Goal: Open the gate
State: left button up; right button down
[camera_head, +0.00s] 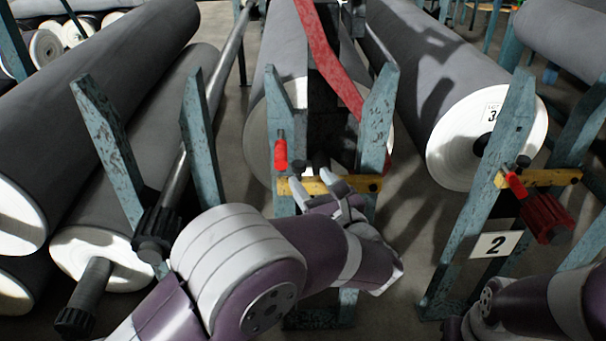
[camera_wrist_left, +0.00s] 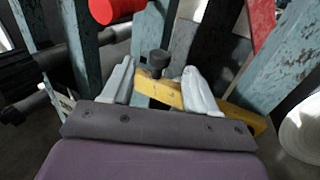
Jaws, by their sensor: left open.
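The gate is a yellow bar (camera_head: 369,184) lying across the two posts of the middle blue stand (camera_head: 378,115). In the left wrist view the yellow bar (camera_wrist_left: 165,92) runs just beyond my fingers, with a dark round knob (camera_wrist_left: 158,60) rising beside it. My left gripper (camera_head: 318,186) is open at the bar, its two pale fingers on either side of the knob in the picture. I cannot tell whether they touch the bar. A red handle (camera_head: 280,152) stands at the left post; it also shows in the left wrist view (camera_wrist_left: 116,9). My right gripper is out of view.
Another stand at right, with a plate marked 2 (camera_head: 495,244), carries a yellow bar (camera_head: 540,178) and red handle. Large grey rolls (camera_head: 85,95) lie on the left and a grey roll (camera_head: 430,70) at right. A red strap (camera_head: 328,55) hangs behind the middle stand.

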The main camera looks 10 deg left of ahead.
aim_at(301, 168)
pick_arm(q)
jog(key=x, duration=0.4)
jog(key=shift+w+a+b, duration=0.2)
jog(key=shift+w+b, duration=0.1)
jog(key=shift+b, duration=0.05)
grip_shut()
jog(key=shift+r, duration=0.1)
jog(key=w+d+r+m+t+b, duration=0.1)
jog(key=d+r+m+t, duration=0.1)
jog(key=d+r+m, duration=0.4)
jog(key=shift+w+r+m+t+b, duration=0.3)
jog(key=shift+r+m+t+b, duration=0.1)
jog(key=shift+r+m, duration=0.35)
jog(key=shift+f, duration=0.1)
